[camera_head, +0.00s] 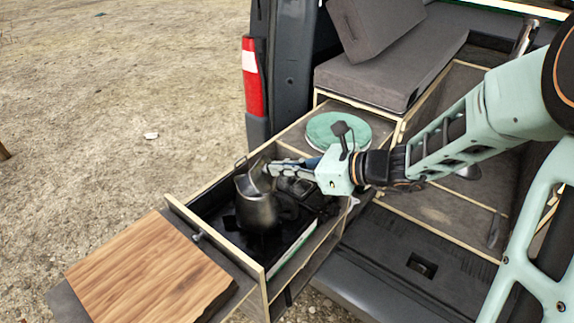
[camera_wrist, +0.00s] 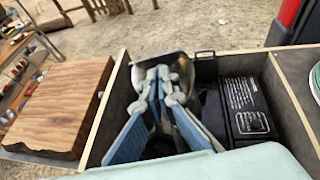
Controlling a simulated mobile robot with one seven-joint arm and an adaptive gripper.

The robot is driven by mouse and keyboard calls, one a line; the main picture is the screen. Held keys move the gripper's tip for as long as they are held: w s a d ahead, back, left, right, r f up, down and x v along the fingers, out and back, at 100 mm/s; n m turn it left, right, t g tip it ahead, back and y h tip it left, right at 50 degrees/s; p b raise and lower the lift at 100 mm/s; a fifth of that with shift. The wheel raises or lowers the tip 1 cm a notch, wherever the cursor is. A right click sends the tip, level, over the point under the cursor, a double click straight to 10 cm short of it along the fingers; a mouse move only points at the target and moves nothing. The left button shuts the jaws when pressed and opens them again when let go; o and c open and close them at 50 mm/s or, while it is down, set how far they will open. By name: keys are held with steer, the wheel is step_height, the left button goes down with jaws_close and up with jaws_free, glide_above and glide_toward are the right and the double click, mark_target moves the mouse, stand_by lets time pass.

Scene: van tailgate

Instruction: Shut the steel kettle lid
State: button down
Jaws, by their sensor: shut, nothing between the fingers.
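The steel kettle (camera_head: 257,212) stands upright on a black stove in the open drawer. Its lid (camera_head: 259,176) is raised, tilted up at the top of the kettle. My gripper (camera_head: 275,168) is at the lid from the right side, fingers shut and empty. In the wrist view the shut fingers (camera_wrist: 157,78) reach in front of a shiny steel surface (camera_wrist: 178,61), which looks like the lid. The fingers hide most of the kettle there, and I cannot tell whether they touch the lid.
The drawer (camera_head: 186,214) has raised wooden walls around the kettle. A wooden board (camera_head: 150,268) lies at the front left. A round green lid-like disc (camera_head: 325,128) lies behind my gripper. A black box with a printed label (camera_wrist: 247,108) stands right of the fingers.

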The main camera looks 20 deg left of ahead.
mark_target(256, 164)
steer(key=shift+w+a+b, duration=0.2)
steer(key=shift+a+b, duration=0.05)
steer(key=shift+a, duration=0.95)
steer(key=shift+w+a+b, duration=0.15)
steer(key=shift+a+b, duration=0.1)
steer(key=shift+a, duration=0.95)
steer(key=shift+w+a+h, duration=0.1)
steer(key=shift+a+h, duration=0.2)
steer(key=shift+a, duration=0.05)
steer(key=shift+a+f+h, duration=0.1)
steer(key=shift+a+h, duration=0.25)
steer(key=shift+h, duration=0.15)
steer(key=shift+a+f, duration=0.2)
steer(key=shift+f, duration=0.1)
steer(key=shift+w+a+f, duration=0.15)
steer(key=shift+a+f, duration=0.2)
steer(key=shift+f, duration=0.05)
steer(key=shift+a+f+b, duration=0.4)
steer(key=shift+a+b, duration=0.15)
steer(key=shift+b, duration=0.25)
steer(key=shift+r, duration=0.1)
